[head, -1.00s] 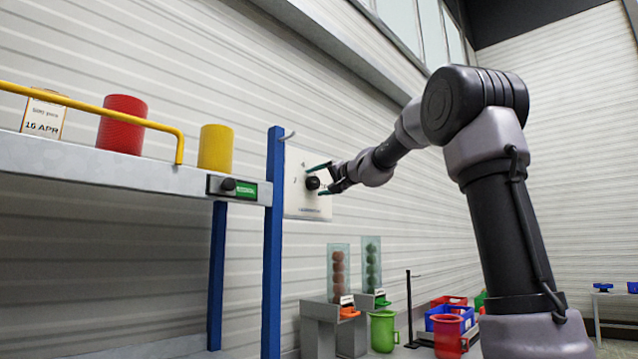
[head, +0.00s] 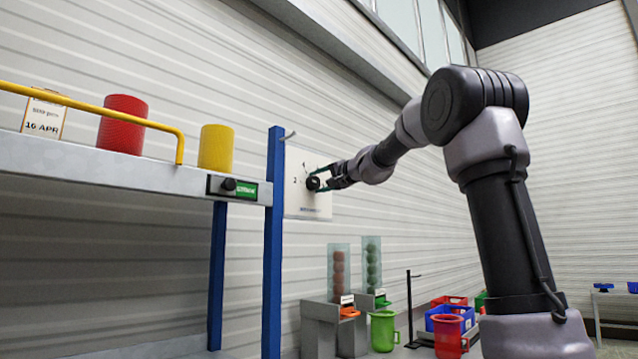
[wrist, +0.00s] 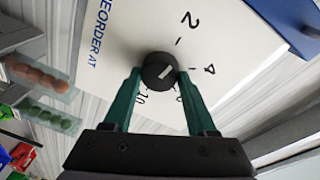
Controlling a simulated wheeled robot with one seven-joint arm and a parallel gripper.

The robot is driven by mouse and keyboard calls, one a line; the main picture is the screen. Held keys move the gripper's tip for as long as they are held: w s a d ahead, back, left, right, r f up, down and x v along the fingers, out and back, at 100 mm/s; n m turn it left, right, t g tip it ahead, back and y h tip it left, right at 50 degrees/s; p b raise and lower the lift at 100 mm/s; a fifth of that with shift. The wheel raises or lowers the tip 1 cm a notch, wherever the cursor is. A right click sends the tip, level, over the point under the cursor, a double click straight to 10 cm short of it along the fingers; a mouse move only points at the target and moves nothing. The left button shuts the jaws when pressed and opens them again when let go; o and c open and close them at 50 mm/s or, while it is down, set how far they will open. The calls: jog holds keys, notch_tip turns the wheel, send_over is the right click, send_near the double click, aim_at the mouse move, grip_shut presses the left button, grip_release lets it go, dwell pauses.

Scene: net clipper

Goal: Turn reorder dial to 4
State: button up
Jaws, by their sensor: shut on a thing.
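The reorder dial (head: 313,183) is a round black knob on a white panel (head: 308,208) fixed to the wall. The panel (wrist: 115,30) carries "REORDER AT" and numbers around the knob, some partly hidden by a finger. My gripper (head: 318,180) is shut on the dial, with its teal fingertips on opposite sides of the knob, as the wrist view also shows (wrist: 158,75).
A blue post (head: 273,240) and a shelf (head: 150,175) with red and yellow cylinders stand left of the panel. Below are two clear dispensers (head: 340,272), a green mug (head: 383,331) and a red mug (head: 449,337). The wall right of the panel is clear.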

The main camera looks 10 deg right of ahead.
jog(key=m+g, duration=0.1)
jog(key=m, duration=0.4)
jog(key=shift+w+d, duration=0.1)
jog(key=shift+f+m+g, duration=0.1)
jog(key=shift+m+g, duration=0.3)
jog(key=shift+m, duration=1.7)
jog(key=o, duration=1.4)
jog(key=shift+d, duration=0.1)
jog(key=shift+c, duration=0.2)
jog(key=v, duration=1)
jog(key=shift+s+d, duration=0.25)
jog(key=shift+s, duration=0.1)
jog(key=shift+f, duration=0.1)
